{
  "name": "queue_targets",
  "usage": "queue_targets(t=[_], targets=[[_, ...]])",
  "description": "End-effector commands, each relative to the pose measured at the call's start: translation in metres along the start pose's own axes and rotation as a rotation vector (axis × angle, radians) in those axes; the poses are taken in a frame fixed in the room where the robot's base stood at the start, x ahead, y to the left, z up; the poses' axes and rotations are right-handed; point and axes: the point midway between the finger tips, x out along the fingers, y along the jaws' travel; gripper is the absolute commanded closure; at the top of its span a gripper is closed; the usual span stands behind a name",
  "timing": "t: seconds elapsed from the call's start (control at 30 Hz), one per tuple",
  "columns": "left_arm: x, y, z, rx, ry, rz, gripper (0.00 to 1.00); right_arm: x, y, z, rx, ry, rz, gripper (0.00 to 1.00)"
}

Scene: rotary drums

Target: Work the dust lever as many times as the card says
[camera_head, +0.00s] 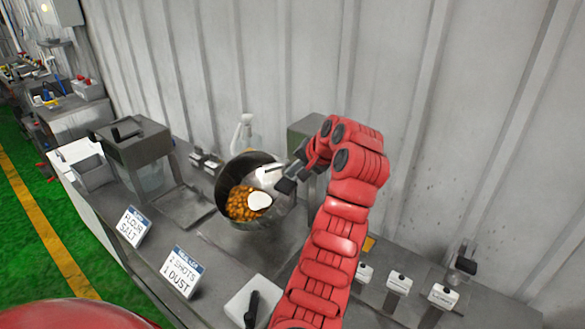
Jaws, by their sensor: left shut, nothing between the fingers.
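The card (181,272) on the counter reads "2 shots" and "1 dust"; its blue header is too small to read. The drum (222,190) is a tilted dark metal bowl with orange-brown pieces (241,203) and a white patch (259,202) in it. My left gripper (284,182) is shut and empty at the drum's right rim, beside a white part (268,176) at its mouth. I cannot tell whether it touches that part. I cannot tell which part is the dust lever; my red arm hides some of the area behind it. My right gripper is not in view.
A second card (133,226) reads "flour" and "salt". A grey clear-fronted box (135,150) stands left of the drum. A white block with a black handle (252,308) is at the front. Small white labelled blocks (399,283) line the right counter. A ribbed wall (400,110) closes the back.

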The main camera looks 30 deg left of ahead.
Motion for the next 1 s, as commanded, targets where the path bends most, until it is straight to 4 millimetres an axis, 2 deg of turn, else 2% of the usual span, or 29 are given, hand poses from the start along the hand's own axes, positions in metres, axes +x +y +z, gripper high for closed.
queue_targets(t=[0.37,1.0], targets=[[-0.001,-0.003,0.001,-0.001,-0.011,-0.001,1.00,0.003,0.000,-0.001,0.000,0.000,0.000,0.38],[-0.029,-0.024,-0.016,0.000,-0.009,-0.001,1.00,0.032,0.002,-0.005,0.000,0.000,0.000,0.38]])
